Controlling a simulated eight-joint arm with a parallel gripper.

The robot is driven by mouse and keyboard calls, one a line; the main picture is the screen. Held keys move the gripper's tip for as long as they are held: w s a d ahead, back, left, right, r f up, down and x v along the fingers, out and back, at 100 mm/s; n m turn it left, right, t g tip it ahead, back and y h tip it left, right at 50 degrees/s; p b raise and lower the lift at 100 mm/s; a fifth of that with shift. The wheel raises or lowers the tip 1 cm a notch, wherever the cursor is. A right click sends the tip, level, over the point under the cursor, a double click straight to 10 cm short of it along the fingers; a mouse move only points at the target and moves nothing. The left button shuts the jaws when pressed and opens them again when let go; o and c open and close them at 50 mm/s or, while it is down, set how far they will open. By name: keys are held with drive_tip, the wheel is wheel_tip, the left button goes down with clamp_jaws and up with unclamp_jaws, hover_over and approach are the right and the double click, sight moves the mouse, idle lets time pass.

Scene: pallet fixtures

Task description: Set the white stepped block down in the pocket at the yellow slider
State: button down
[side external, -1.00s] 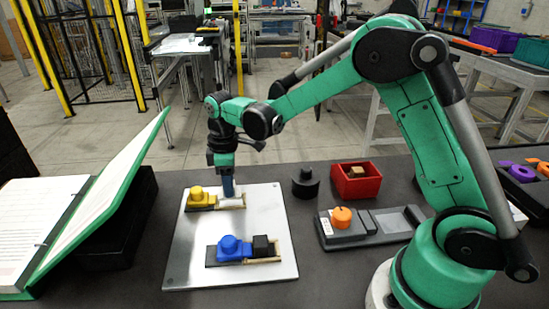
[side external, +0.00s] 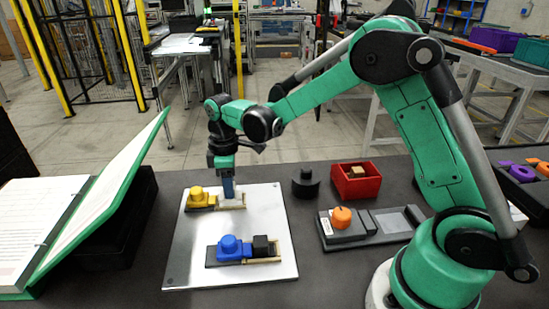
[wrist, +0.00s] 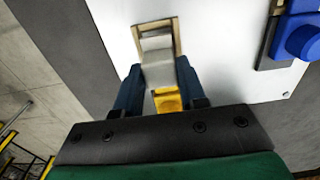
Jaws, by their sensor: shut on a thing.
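My gripper (side external: 228,187) points down at the far part of the white plate, its blue fingers shut on the white stepped block (wrist: 157,66). In the side view, only a little of the white block (side external: 229,202) shows below the fingers. The block is at the pocket (wrist: 152,26), between pale wooden edges, right of the yellow slider (side external: 198,199). In the wrist view the yellow slider (wrist: 167,100) is close to the block, between the fingers and partly hidden. I cannot tell whether the block rests on the pocket floor.
A second fixture with a blue slider (side external: 230,246) and a black block (side external: 262,246) is nearer on the white plate (side external: 185,270). A black stepped piece (side external: 305,184), a red bin (side external: 357,190) and a grey fixture with an orange knob (side external: 342,217) stand right. A green binder (side external: 100,198) is left.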

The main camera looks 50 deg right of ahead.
drive_tip(key=shift+f, duration=0.75)
unclamp_jaws()
idle(0.4)
drive_tip(key=shift+r, duration=0.1)
drive_tip(key=shift+r, duration=4.45)
